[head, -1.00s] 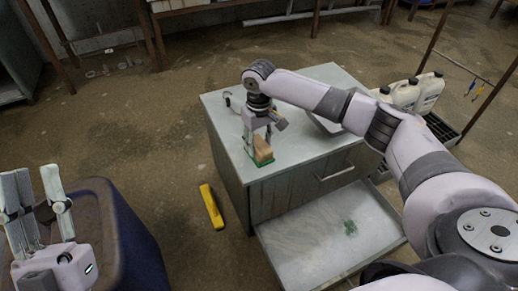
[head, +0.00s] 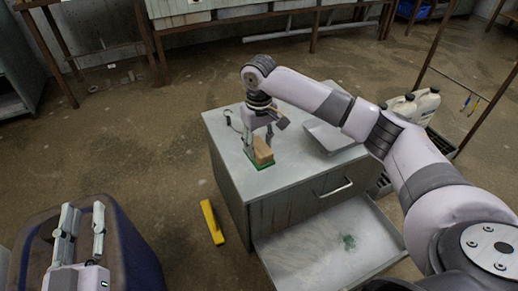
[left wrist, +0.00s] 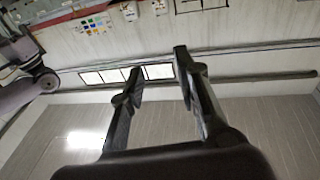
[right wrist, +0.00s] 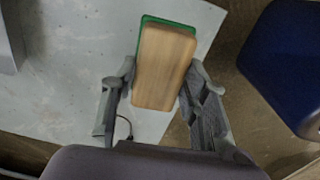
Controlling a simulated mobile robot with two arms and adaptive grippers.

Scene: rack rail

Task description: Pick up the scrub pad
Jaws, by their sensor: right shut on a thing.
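The scrub pad (head: 263,152) appears as a tan wooden-looking block over a green base, on the grey cabinet top near its left edge. In the right wrist view, the scrub pad (right wrist: 164,68) stands between my fingers, its green edge showing at the far end. My right gripper (right wrist: 163,78) is shut on its sides. In the head view my right gripper (head: 259,140) points down over it. Any gap beneath the pad is hard to tell. My left gripper (head: 85,217) is open and empty above the dark blue bin, and its spread fingers show in the left wrist view (left wrist: 157,75).
The grey cabinet (head: 290,175) holds a shallow grey tray (head: 332,138) right of the pad. A pulled-out lower drawer (head: 310,255) has a green patch in it. A yellow object (head: 212,222) lies on the floor. White jugs (head: 415,106) stand at the right. The dark blue bin (head: 128,240) is front left.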

